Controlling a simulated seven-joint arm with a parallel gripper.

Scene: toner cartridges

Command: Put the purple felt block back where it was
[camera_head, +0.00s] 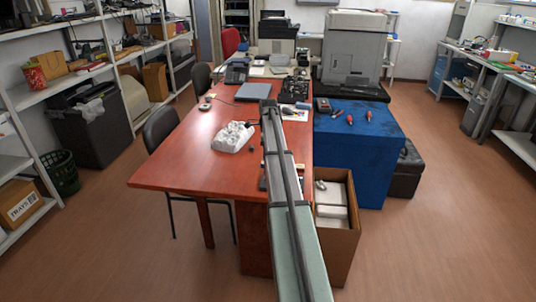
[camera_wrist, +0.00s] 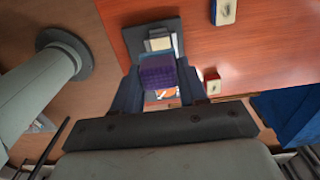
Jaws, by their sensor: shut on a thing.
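In the wrist view the purple felt block (camera_wrist: 157,72) sits between the two dark fingers of my gripper (camera_wrist: 158,82). My gripper is shut on it. Past the block, toward the top, is a dark grey piece (camera_wrist: 145,30) with a small pale beige block (camera_wrist: 159,44) in it. The red-brown table top (camera_wrist: 265,50) shows beyond and to the right. The head view shows my arm reaching out over the red-brown table (camera_head: 190,160). The purple block cannot be made out there.
In the head view a crumpled white thing (camera_head: 233,137) lies left of my arm. A cardboard box (camera_head: 338,245) and a blue-covered table (camera_head: 360,160) stand at right.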

